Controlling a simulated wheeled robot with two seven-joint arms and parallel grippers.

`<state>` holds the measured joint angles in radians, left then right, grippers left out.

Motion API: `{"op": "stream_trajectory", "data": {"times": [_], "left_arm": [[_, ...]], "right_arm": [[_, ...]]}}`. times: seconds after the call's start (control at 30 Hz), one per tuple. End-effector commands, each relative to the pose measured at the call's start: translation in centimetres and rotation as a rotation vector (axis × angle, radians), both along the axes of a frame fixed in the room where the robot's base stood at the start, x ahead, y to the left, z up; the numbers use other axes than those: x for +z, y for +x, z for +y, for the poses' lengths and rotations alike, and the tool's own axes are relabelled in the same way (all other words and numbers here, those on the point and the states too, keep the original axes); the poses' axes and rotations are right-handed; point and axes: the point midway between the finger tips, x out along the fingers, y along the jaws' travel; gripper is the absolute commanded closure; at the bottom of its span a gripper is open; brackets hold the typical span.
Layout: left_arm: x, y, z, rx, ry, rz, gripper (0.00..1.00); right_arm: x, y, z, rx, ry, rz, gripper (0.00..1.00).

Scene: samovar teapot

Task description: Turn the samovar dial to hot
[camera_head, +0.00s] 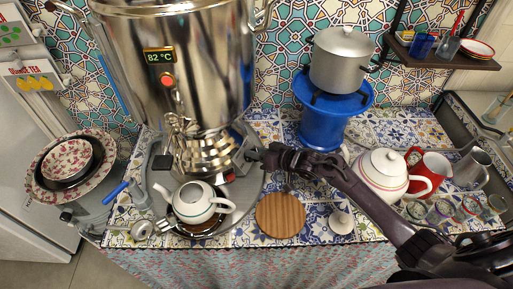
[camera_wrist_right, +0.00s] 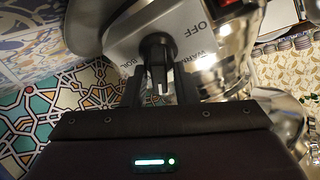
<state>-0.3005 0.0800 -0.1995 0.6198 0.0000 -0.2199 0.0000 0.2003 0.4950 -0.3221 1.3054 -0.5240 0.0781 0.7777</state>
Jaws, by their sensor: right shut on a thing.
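The big steel samovar (camera_head: 205,60) stands at the back left, its display (camera_head: 159,56) reading 82 °C. Its grey dial box sits low on its right side, largely behind my right gripper (camera_head: 255,155) in the head view. In the right wrist view the grey dial plate (camera_wrist_right: 118,40) carries the words OFF, WARM and BOIL around a black knob (camera_wrist_right: 157,48). My right gripper (camera_wrist_right: 158,88) is shut on this knob, a finger on each side. The knob's pointing direction is unclear. My left gripper is out of view.
A small white teapot (camera_head: 194,203) stands in front of the samovar. A round wooden board (camera_head: 280,215) lies below my right arm. A larger white teapot (camera_head: 382,175), a red pitcher (camera_head: 432,168) and glasses stand at right. A blue stove (camera_head: 326,125) bears a pot (camera_head: 342,62).

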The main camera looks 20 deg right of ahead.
Motion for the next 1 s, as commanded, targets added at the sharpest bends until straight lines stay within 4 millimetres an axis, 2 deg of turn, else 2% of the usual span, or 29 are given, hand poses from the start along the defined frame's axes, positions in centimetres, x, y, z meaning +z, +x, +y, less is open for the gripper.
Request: {"op": "stream_trajectory", "data": {"times": [0.6,0.63,0.67,1.0], "left_arm": [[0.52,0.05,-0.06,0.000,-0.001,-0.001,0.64],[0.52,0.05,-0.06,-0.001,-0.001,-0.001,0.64],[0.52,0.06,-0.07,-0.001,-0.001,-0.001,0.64],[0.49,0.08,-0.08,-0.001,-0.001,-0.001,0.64]], "right_arm": [[-0.12,-0.01,-0.02,-0.025,0.020,0.025,0.97],[-0.12,-0.01,-0.02,-0.025,0.020,0.025,0.70],[-0.12,-0.01,-0.02,-0.024,0.019,0.025,0.66],[0.00,-0.26,-0.22,-0.023,0.020,0.023,0.65]]}}
